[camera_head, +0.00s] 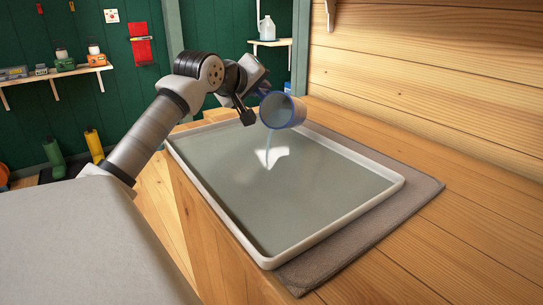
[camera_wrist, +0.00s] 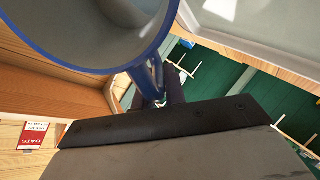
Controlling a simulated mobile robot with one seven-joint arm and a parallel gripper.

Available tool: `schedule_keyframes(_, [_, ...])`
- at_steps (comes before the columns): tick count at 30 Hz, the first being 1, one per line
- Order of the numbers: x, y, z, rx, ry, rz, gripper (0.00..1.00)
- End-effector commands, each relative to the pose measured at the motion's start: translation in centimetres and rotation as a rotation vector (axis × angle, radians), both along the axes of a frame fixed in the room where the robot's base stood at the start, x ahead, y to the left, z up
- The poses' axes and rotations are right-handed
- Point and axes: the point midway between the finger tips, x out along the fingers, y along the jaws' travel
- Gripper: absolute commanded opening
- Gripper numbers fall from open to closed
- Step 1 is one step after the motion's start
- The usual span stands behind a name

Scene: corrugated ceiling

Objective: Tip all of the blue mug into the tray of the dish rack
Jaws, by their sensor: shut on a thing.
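The blue mug (camera_head: 283,111) has a translucent pale body with a blue rim. It is tipped far over above the far part of the tray (camera_head: 222,219), its mouth facing down and left. A thin pale stream falls from its lip into the tray. My gripper (camera_head: 260,92) is shut on the mug at its handle side. In the wrist view the blue rim of the mug (camera_wrist: 128,70) fills the upper left, with its blue handle at my gripper (camera_wrist: 160,90). The wide tray has a white rim and a grey-green inside, with a bright white patch below the stream.
The tray lies on a grey mat (camera_head: 402,214) on a wooden counter (camera_head: 470,230), against a plank wall on the right. A shelf (camera_head: 60,73) with small items hangs at the left. A red and white package (camera_wrist: 33,136) labelled OATS shows in the wrist view.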

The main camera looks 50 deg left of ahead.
Motion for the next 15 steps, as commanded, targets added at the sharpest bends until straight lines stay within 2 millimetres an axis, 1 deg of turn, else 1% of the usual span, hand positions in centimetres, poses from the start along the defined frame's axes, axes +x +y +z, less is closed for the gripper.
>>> schedule_keyframes(10, [-0.90,0.47,0.34,0.013,-0.036,0.005,0.00])
schedule_keyframes(15, [-0.64,0.33,0.41,0.018,-0.051,0.003,0.00])
